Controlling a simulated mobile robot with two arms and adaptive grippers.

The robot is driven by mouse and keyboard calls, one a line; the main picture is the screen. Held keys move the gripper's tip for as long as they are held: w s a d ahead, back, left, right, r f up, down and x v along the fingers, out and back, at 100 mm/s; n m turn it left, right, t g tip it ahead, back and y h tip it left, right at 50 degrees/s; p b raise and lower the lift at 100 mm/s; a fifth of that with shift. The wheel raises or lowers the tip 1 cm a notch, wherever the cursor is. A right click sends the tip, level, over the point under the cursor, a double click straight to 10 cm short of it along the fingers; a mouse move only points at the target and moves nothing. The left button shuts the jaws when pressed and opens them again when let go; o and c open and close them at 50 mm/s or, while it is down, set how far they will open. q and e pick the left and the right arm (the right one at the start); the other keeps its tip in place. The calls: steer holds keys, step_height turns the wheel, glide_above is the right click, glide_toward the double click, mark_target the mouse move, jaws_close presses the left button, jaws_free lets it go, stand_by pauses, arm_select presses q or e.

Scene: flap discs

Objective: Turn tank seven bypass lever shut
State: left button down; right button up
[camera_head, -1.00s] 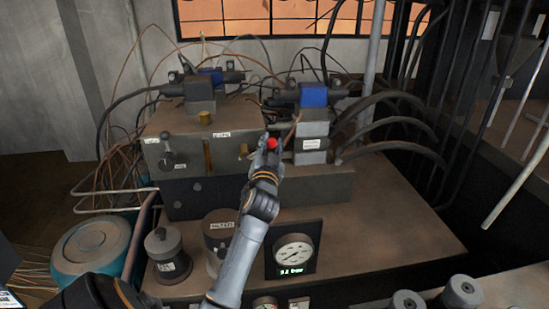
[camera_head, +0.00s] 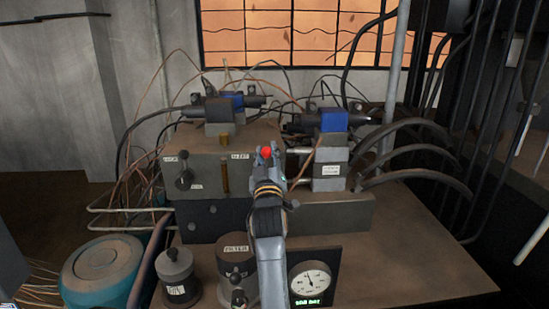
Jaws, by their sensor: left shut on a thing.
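My left gripper (camera_head: 266,158) reaches up from the bottom middle to the front of the valve block (camera_head: 206,150). Its fingers are shut on a lever with a red knob (camera_head: 266,151); only the knob shows clearly between the fingertips. The fingers and wrist hide the lever's shaft and pivot, so I cannot tell its exact angle. The small label (camera_head: 239,156) just left of the gripper is too blurred to read surely. My right gripper is not in view.
A black-knobbed handle (camera_head: 184,170) and a brass lever (camera_head: 225,177) are on the block's front. A pressure gauge (camera_head: 311,281), a filter canister (camera_head: 236,263) and a dark canister (camera_head: 177,275) stand in front. Black hoses (camera_head: 415,178) curve at right. A teal drum (camera_head: 101,268) is at lower left.

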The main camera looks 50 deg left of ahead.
arm_select(q)
steer(key=shift+s+a+n+g+y, duration=0.35)
steer(key=shift+s+n, duration=0.1)
steer(key=shift+n, duration=0.55)
steer(key=c, duration=1)
jaws_free()
steer(key=shift+s+a, duration=0.1)
step_height(320, 180, up, 10)
steer(key=shift+r, duration=0.1)
